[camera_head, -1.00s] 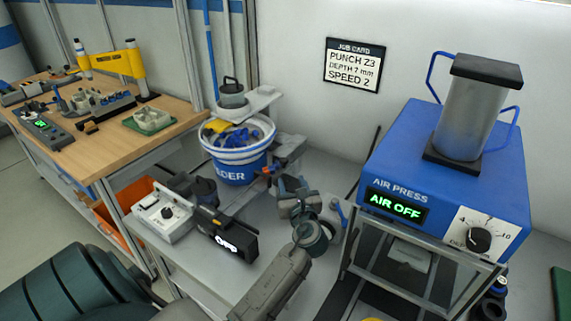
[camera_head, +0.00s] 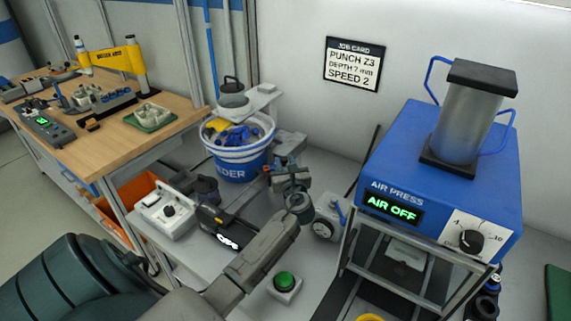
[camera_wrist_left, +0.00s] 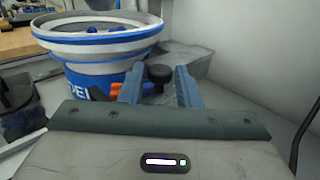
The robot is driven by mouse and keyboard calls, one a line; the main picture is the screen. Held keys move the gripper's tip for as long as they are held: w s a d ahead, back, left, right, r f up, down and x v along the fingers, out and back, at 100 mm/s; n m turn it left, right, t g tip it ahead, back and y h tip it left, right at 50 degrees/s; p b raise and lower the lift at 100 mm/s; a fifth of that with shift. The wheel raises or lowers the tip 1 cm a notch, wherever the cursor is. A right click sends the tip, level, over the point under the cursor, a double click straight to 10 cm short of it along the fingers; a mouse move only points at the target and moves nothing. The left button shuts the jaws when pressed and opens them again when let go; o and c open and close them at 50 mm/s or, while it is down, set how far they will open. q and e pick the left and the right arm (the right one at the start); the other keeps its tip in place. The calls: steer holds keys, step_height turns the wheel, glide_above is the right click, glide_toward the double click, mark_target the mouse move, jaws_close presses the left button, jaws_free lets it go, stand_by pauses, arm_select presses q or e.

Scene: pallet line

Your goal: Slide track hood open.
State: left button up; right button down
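The track hood is not clearly told apart. Grey track parts (camera_head: 290,145) stand right of the blue and white feeder bowl (camera_head: 236,160), partly behind my left gripper (camera_head: 291,176). In the left wrist view a black knob (camera_wrist_left: 160,73) shows between the two blue-grey fingertips of my left gripper (camera_wrist_left: 160,88), in front of a grey block (camera_wrist_left: 190,58). The fingers are apart with nothing clearly held. I cannot tell whether they touch the knob. An orange part (camera_wrist_left: 118,90) shows by the left finger. My right gripper is not in view.
The blue air press (camera_head: 445,170) reads AIR OFF at right. A green button (camera_head: 284,280) sits on the lower bench. A white control box (camera_head: 165,214) and a black display unit (camera_head: 215,226) stand left of my forearm. A wooden workbench (camera_head: 130,145) is at left.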

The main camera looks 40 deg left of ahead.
arm_select(q)
jaws_close()
steer(key=shift+w+d+f, duration=0.1)
steer(key=shift+w+d, duration=0.05)
steer(key=shift+d, duration=0.9)
steer(key=shift+w+d, duration=0.1)
steer(key=shift+d, duration=0.95)
steer(key=shift+a, duration=0.1)
steer(key=shift+o, duration=1.6)
jaws_free()
steer(key=shift+o, duration=0.6)
steer(key=shift+d, duration=0.2)
